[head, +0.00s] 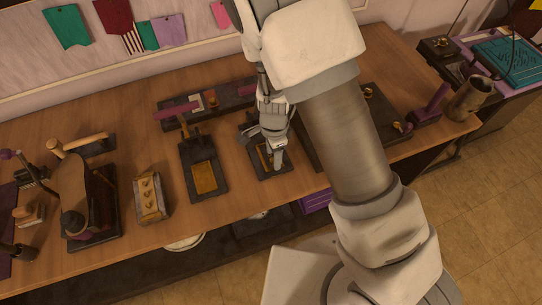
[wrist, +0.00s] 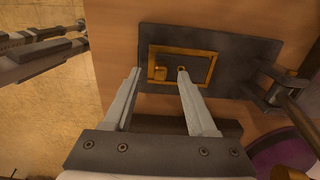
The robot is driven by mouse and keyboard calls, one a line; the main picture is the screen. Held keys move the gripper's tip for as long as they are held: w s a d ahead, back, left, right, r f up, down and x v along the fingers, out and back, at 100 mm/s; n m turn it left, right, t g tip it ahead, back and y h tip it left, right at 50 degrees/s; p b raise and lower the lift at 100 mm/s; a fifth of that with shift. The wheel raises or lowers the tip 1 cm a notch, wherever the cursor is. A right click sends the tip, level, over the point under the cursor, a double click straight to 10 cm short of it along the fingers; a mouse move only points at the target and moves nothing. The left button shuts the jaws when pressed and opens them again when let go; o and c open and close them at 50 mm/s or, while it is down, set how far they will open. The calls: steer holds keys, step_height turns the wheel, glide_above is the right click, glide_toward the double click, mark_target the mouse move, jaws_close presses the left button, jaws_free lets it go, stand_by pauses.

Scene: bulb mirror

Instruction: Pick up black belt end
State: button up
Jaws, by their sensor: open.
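No black belt end can be made out for certain in either view. My gripper (head: 275,160) is over a small dark plate (head: 262,175) on the wooden table. In the wrist view the two fingers of my gripper (wrist: 159,72) are spread apart with nothing clearly held between them. Their tips reach over the dark plate (wrist: 225,45), at the lower part of its brass rectangular frame (wrist: 198,52). A small brass block (wrist: 160,73) shows between the tips. My arm and hand hide part of the plate in the head view.
A dark bracket with a rod (wrist: 280,95) stands at the plate's right in the wrist view. To the left in the head view are a dark board with a yellow panel (head: 204,178) and a box with gold knobs (head: 149,198).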

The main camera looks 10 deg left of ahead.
steer(key=shift+f, duration=0.75)
jaws_close()
steer(key=shift+r, duration=0.1)
